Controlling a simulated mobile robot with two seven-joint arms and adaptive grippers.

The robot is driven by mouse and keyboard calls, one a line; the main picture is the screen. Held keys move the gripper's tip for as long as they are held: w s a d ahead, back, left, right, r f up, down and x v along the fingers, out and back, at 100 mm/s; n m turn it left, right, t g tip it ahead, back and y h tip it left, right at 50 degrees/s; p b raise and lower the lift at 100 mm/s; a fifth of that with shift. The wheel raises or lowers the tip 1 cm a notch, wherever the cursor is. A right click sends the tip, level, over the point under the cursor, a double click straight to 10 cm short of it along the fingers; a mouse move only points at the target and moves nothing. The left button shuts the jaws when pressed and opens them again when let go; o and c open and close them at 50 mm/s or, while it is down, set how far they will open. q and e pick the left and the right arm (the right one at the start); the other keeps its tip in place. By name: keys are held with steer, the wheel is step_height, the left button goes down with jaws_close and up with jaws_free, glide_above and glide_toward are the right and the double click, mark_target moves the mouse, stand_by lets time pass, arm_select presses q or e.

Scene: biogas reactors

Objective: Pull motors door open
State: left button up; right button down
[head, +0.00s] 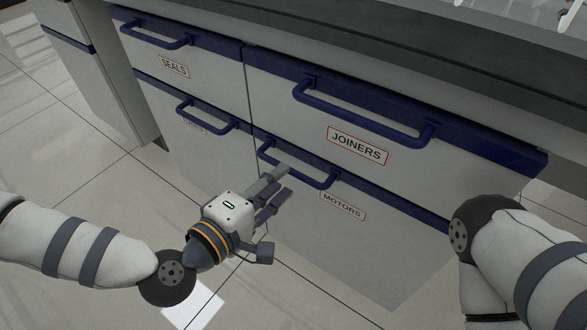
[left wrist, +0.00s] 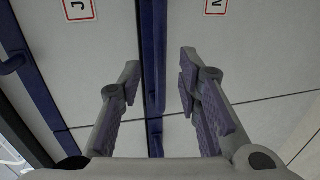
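The motors door (head: 350,245) is a grey lower front with a blue top edge and a red-framed MOTORS label (head: 343,206). It looks closed, flush with its neighbours. Its blue bar handle (head: 312,183) is at the top left of the front. My left gripper (head: 280,182) is at the left part of this handle. In the left wrist view, the left gripper (left wrist: 158,75) is open, its two fingers spread apart on either side of the blue handle (left wrist: 154,60). No contact with the handle can be made out. My right gripper is out of the picture.
The joiners drawer (head: 360,110) with its blue handle (head: 365,112) is directly above. The seals drawer (head: 180,60) and another lower front (head: 185,125) are to the left. A dark countertop (head: 400,45) overhangs the fronts. The tiled floor (head: 100,190) before them is clear.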

mark_target(291, 170)
arm_select(q)
steer(key=x, duration=0.5)
steer(key=shift+b, duration=0.3)
steer(key=shift+c, duration=0.5)
jaws_close()
